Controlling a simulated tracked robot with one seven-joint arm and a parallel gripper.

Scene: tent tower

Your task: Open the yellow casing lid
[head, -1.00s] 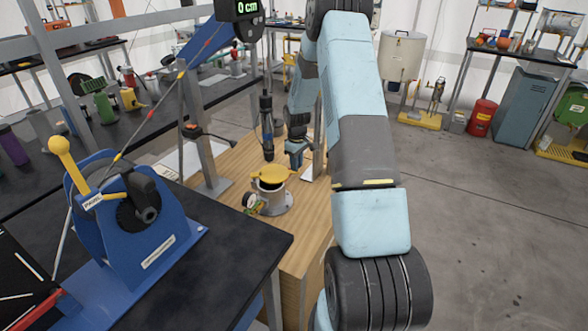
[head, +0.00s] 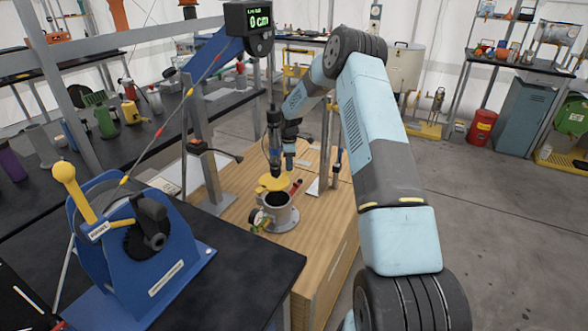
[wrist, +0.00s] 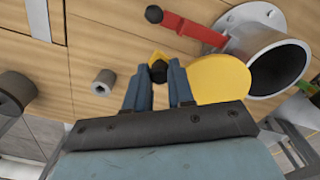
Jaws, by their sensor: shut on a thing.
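The grey cylindrical casing (head: 282,217) stands on the wooden bench. Its dark round opening shows in the head view and, side-on, in the wrist view (wrist: 283,68). The yellow lid (head: 274,183) sits at the far side of the opening, off most of it; in the wrist view the lid (wrist: 220,80) lies beside the casing mouth. My gripper (wrist: 158,78) is shut on the lid's tab, which shows a yellow tip and a dark knob between the fingers. In the head view my gripper (head: 288,165) is just above the lid, partly hiding it.
A red lever (wrist: 195,30) projects from the casing. A gauge (head: 258,217) is on its front left. A dark hanging tool (head: 273,140) and a metal post (head: 206,150) stand close by. A blue winch (head: 130,235) is at left. Floor at right is clear.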

